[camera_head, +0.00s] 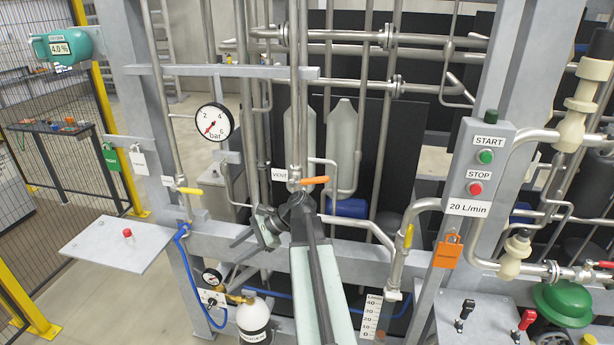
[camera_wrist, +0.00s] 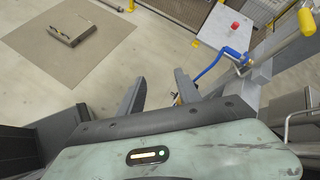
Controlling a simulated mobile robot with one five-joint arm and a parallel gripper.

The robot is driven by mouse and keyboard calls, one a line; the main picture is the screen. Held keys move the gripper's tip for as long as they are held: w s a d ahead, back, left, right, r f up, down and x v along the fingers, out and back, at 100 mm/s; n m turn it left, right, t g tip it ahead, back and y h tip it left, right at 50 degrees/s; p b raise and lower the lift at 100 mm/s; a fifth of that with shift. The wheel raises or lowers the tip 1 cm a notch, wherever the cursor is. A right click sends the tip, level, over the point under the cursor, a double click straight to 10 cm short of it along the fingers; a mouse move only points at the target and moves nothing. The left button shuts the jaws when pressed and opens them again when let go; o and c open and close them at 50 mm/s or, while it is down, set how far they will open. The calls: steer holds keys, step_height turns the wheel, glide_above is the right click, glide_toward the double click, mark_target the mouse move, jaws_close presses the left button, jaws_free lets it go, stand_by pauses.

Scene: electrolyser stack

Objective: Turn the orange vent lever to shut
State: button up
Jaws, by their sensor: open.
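The orange vent lever (camera_head: 315,180) shows in the head view, just right of the VENT label (camera_head: 280,175). It lies about level and points right from the valve on an upright pipe. My arm rises from the bottom, and its wrist is just below the lever. My gripper (camera_head: 236,247) points left and down, away from the lever. In the wrist view my gripper (camera_wrist: 160,86) is open, with nothing between the fingers. The lever is not in the wrist view.
A yellow-handled valve (camera_head: 190,191) and a pressure gauge (camera_head: 214,121) are to the left. A grey shelf (camera_head: 100,245) with a red knob (camera_head: 127,233) sticks out there. The START/STOP box (camera_head: 478,170) is at right. Pipes and a grey crossbeam crowd the space around the lever.

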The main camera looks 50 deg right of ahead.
steer(key=s+d+r+m+t, duration=0.25)
steer(key=d+r+m, duration=0.2)
steer(key=d, duration=0.35)
steer(key=s+d+r+m+t, duration=0.2)
steer(key=d+r+m+t, duration=0.25)
steer(key=d, duration=0.45)
steer(key=m+t+p, duration=0.2)
steer(key=m+t, duration=0.1)
glide_toward(310, 180)
steer(key=shift+w, duration=1.3)
steer(key=x, duration=0.8)
steer(key=shift+s+a, duration=0.1)
steer(key=shift+a, duration=0.15)
jaws_close()
steer(key=shift+f, duration=0.1)
